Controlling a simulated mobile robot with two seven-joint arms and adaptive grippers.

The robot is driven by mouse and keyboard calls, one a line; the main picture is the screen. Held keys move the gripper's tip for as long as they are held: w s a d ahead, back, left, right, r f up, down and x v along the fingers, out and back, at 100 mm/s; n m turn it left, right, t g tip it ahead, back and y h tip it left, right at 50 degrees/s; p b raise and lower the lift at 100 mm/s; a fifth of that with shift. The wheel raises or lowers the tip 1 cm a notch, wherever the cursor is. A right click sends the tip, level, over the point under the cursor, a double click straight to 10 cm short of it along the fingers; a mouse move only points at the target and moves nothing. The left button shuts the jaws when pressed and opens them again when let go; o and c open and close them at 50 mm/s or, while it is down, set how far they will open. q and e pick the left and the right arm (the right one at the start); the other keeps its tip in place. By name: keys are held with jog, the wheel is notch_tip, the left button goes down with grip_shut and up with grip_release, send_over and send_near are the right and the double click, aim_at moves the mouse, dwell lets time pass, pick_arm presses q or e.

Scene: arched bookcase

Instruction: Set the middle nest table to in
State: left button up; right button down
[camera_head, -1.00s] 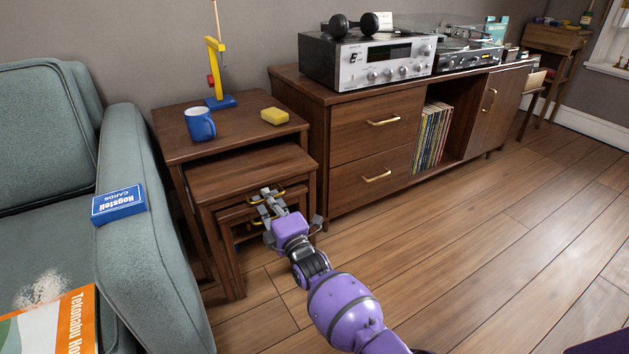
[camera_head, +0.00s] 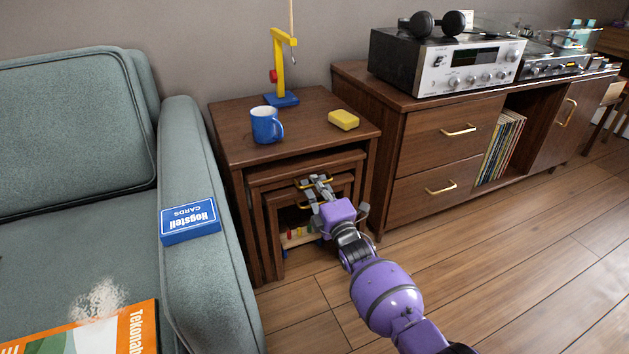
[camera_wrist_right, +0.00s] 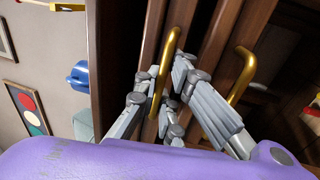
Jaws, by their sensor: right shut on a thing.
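The nest of brown wooden tables stands between sofa and cabinet in the head view. The outer table (camera_head: 235,146) is largest. The middle nest table (camera_head: 262,178) sits beneath it, with only a narrow front strip of its top showing. The smaller inner table (camera_head: 274,204) stands inside that. My right gripper (camera_head: 315,184) is at the middle table's front and shut on its brass handle (camera_head: 303,182). In the right wrist view, the fingers (camera_wrist_right: 166,88) close around that handle (camera_wrist_right: 175,42); a second brass handle (camera_wrist_right: 243,72) lies beside them. My left gripper is not in view.
A blue mug (camera_head: 266,125), yellow block (camera_head: 343,120) and yellow crane toy (camera_head: 279,65) stand on the outer table. The sofa arm (camera_head: 202,262) is close on the left, the cabinet (camera_head: 420,165) on the right. Wooden floor (camera_head: 500,270) is clear in front.

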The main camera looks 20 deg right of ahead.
jog(key=shift+w+a, duration=0.1)
jog(key=c, duration=1.9)
grip_release()
jog(key=shift+s+f, duration=0.15)
jog(key=shift+s, duration=0.35)
jog(key=s+f, duration=0.2)
jog(key=s, duration=0.8)
jog(key=shift+s+d, duration=0.25)
jog(key=shift+s, duration=0.15)
